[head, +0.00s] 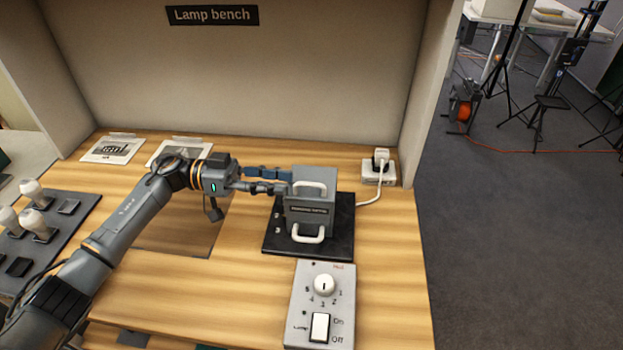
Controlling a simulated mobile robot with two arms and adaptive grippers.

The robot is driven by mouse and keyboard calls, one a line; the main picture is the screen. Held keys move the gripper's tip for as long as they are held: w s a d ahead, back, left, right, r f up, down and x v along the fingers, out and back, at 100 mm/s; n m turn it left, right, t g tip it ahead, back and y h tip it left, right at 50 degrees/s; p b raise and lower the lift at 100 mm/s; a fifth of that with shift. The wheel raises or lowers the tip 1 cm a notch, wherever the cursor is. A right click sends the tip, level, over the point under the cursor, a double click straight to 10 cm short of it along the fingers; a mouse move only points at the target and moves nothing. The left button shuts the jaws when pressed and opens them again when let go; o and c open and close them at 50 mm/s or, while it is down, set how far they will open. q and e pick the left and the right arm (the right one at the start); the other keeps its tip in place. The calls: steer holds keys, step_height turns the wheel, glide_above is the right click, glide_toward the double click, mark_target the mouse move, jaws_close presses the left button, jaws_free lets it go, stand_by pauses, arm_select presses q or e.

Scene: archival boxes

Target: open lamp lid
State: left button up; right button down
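The lamp housing is a grey box (313,214) with a dark label, standing on a black base plate (345,222) on the wooden bench. One white handle (310,185) is on its upper part and another white handle (308,237) is low on its front. The lid looks shut; its seam is too small to make out. My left gripper (285,181) reaches in from the left. Its two dark fingers are apart, with their tips at the box's upper left edge, left of the upper handle. I cannot tell whether they touch the box. My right gripper is not in view.
A control box (322,290) with a knob and a rocker switch is in front of the base. A plug in a socket (379,170) is at the back right. A tray (60,225) with several white bulbs is on the left. Bench walls stand behind and beside.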

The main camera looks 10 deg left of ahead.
mark_target(298, 183)
arm_select(q)
steer(key=d+p, duration=0.1)
steer(key=d, duration=0.6)
jaws_close()
